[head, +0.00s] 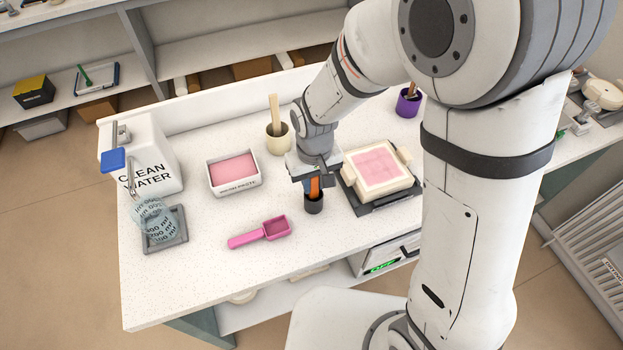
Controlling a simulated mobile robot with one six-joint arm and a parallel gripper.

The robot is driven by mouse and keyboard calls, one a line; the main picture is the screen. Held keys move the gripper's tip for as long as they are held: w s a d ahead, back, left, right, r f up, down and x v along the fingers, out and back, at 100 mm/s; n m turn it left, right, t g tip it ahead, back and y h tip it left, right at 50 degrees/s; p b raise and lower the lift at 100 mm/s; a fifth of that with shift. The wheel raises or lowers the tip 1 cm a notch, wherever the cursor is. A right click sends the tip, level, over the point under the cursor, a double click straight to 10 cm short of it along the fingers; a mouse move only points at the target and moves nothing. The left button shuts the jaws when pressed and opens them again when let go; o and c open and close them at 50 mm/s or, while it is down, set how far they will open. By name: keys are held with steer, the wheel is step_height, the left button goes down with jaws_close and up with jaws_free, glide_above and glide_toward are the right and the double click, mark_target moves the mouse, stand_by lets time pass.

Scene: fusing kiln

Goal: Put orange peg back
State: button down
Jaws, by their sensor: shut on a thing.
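My gripper (313,184) points down over the worktable, right of centre, and is shut on the orange peg (315,188). Only a short strip of the orange peg shows between the fingers. Directly below it is a dark, round, cup-like piece (313,204) with an orange-brown rim. I cannot tell whether this is a holder on the table or the lower part of what I hold, nor whether the peg touches it.
A pink scoop (260,232) lies front left of my gripper. Further left are a water container (150,155) and measuring jug (154,217).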

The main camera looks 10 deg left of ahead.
steer(key=shift+f, duration=0.25)
steer(key=c, duration=1.3)
jaws_free()
steer(key=shift+s+r, duration=0.1)
steer(key=shift+o, duration=0.2)
step_height(320, 180, up, 12)
steer(key=shift+r+b, duration=0.2)
steer(key=shift+b, duration=0.4)
steer(key=s+d+r+m+t, duration=0.1)
steer(key=s+d+m, duration=0.1)
steer(key=d, duration=0.5)
steer(key=s+d+r+m+t, duration=0.1)
steer(key=s+d+r+m, duration=0.1)
steer(key=d, duration=0.6)
steer(key=s+d+r+m+t, duration=0.1)
steer(key=s+d+r+m, duration=0.1)
steer(key=s+d, duration=0.2)
steer(key=d, duration=0.3)
steer(key=shift+d+r, duration=0.25)
steer(key=shift+d, duration=0.1)
steer(key=shift+s, duration=0.2)
